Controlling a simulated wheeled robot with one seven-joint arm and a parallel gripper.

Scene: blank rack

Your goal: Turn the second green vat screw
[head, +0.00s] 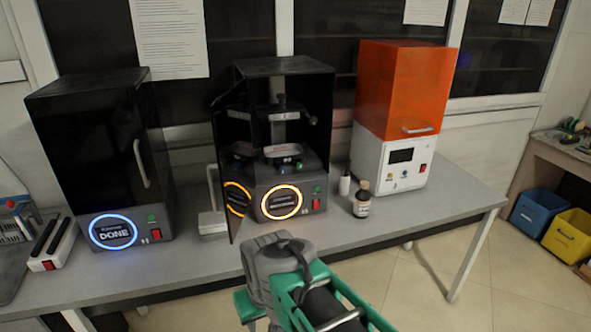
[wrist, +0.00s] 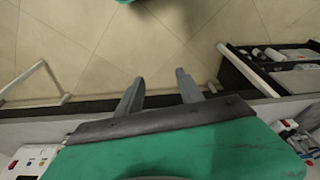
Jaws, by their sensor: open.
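The middle printer (head: 300,70) on the bench has a black hood with its door (head: 236,160) swung open to the left. A vat (head: 283,151) sits inside, below the build head. Small coloured spots show along the vat's edge, but the screws are too small to tell apart. My gripper (wrist: 159,86) shows in the wrist view with its two grey fingers apart and nothing between them. It is over the floor, clear of the vat. In the head view my arm is in front of the bench, and I cannot make out the fingertips there.
A closed black printer (head: 95,150) reading DONE stands left. An orange-hooded machine (head: 405,95) stands right. A brown bottle (head: 361,203) and a white bottle (head: 344,184) stand beside the middle printer. Blue (head: 538,212) and yellow (head: 567,236) bins are at far right. Floor before the bench is open.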

